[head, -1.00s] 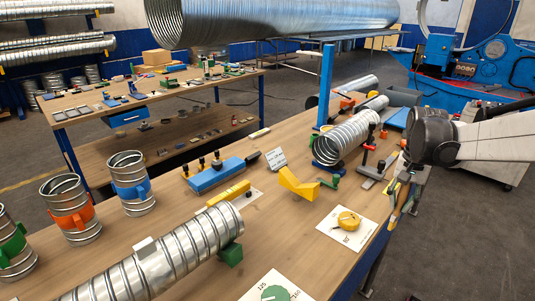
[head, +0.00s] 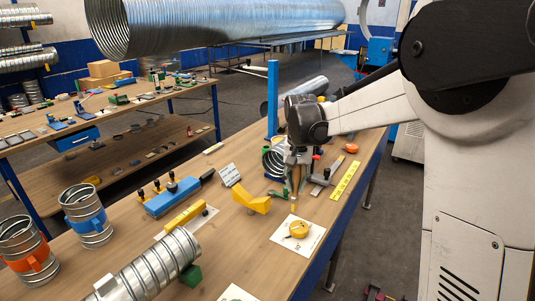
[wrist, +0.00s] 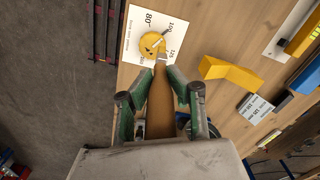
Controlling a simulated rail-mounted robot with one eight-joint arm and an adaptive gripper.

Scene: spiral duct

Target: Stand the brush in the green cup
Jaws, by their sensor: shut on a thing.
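My gripper (head: 296,165) is over the right part of the workbench, pointing down. It is shut on the brush, whose brown handle (head: 295,182) shows below the fingers. In the wrist view the brush's brown handle (wrist: 160,105) lies between the green-edged fingers (wrist: 157,76), with a pale tip near the yellow disc. A steel cup with an orange band (head: 28,245) and one with a blue band (head: 86,216) stand upright at the bench's left.
A yellow disc on a white card (head: 298,230) lies in front of the gripper. A yellow angled block (head: 250,200), a blue block (head: 172,197) and a ribbed duct (head: 150,268) are to its left. A yellow strip (head: 345,180) lies to its right, and a blue post (head: 272,98) stands behind.

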